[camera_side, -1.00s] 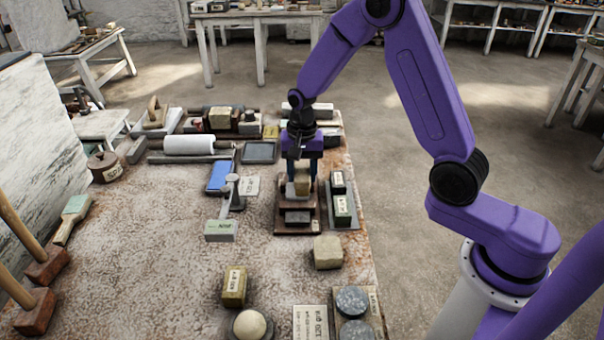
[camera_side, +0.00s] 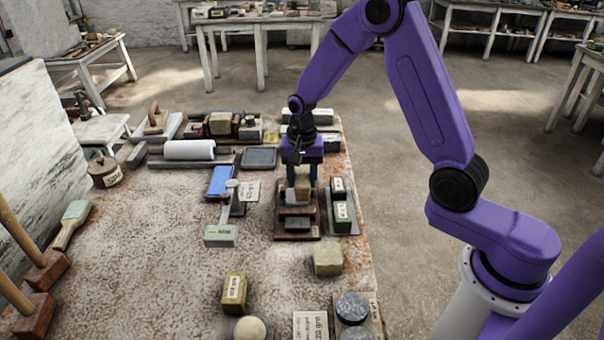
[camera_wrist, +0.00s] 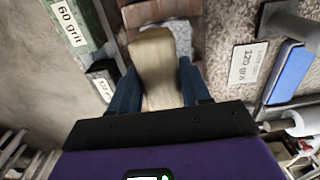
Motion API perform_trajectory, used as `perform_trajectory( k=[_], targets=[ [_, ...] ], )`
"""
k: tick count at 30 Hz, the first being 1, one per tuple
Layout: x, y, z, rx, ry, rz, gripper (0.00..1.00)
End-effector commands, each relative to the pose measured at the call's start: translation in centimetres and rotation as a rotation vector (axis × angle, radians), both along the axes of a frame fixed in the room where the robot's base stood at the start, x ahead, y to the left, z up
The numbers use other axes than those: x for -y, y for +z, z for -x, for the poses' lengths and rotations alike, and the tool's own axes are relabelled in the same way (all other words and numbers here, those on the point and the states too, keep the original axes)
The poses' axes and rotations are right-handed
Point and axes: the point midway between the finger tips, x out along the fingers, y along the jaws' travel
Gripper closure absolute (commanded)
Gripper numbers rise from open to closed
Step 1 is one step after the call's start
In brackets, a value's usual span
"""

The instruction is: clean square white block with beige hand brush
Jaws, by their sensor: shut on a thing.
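My gripper (camera_side: 303,178) is shut on the beige hand brush (camera_side: 303,190), above a brown wooden tray (camera_side: 299,237). In the wrist view, the brush (camera_wrist: 153,58) stands between the blue fingers, with pale streaked sides. The square white block (camera_side: 291,197) lies in the tray, close beside the brush at its left. In the wrist view, the white block (camera_wrist: 181,32) is partly hidden behind the brush. I cannot tell whether the brush touches it.
Dark green grit blocks (camera_side: 342,212) stand close at the tray's right. A blue slab (camera_side: 220,181) and a grey metal stand (camera_side: 231,200) are at its left. A loose beige block (camera_side: 327,261) lies in front. The table's middle left is clear.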

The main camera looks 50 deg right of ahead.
Motion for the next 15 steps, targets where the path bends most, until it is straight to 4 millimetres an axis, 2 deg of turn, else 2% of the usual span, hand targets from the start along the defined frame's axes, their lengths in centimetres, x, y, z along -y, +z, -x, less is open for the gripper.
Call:
perform_trajectory(
  k=[15],
  targets=[
    [-1.6, 0.0, 1.6, 0.0, 0.001, 0.0, 0.78]
  ],
)
